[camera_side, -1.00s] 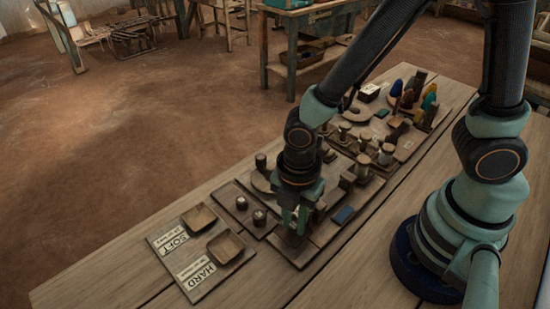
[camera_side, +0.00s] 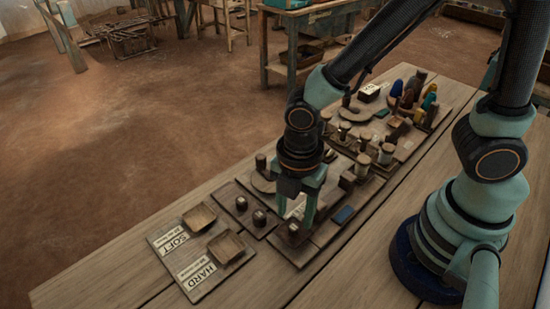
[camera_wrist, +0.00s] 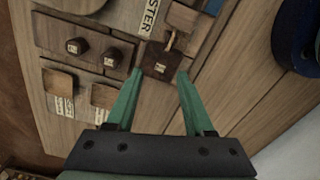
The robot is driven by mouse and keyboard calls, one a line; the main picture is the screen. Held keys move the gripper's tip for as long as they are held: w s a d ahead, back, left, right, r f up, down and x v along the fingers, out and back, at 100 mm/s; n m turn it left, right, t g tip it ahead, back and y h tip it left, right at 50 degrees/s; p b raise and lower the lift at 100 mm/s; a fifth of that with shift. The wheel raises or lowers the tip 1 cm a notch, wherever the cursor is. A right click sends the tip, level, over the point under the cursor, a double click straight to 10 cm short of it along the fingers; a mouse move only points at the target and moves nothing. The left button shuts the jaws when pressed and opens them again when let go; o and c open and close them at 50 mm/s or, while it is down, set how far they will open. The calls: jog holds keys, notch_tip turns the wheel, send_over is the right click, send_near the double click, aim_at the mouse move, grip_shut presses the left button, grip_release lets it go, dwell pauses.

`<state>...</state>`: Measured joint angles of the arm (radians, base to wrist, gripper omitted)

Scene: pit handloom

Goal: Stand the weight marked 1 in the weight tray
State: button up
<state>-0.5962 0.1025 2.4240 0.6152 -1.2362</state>
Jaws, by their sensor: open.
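A small dark weight with a pale label (camera_side: 293,228) stands upright on a dark square base (camera_side: 297,251) below my gripper (camera_side: 297,222). In the wrist view this weight (camera_wrist: 160,67) shows just beyond and between my fingertips (camera_wrist: 157,73). My gripper is open and empty, with its fingers pointing down above the weight. Two similar weights (camera_side: 241,203) (camera_side: 259,218) stand on a dark wooden tray (camera_side: 228,216) to the left; they also show in the wrist view (camera_wrist: 75,46) (camera_wrist: 113,57). The marks on the weights are too small to read.
Left of the dark tray is a board with two wooden dishes (camera_side: 199,218) (camera_side: 226,247), labelled SOFT and HARD. Spools and pegs (camera_side: 386,153) crowd the bench behind. The front of the bench (camera_side: 110,282) is bare.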

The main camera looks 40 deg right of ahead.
aim_at(293, 227)
notch_tip(293, 227, up, 8)
jog(key=w+d+r+m+t, duration=0.2)
jog(key=d+r+m, duration=0.3)
jog(key=d+m, duration=0.3)
jog(key=w+d+r+m+t, duration=0.3)
jog(key=d+r+m, duration=0.2)
jog(key=m, duration=0.8)
jog(key=d, duration=0.3)
jog(key=shift+t, duration=0.3)
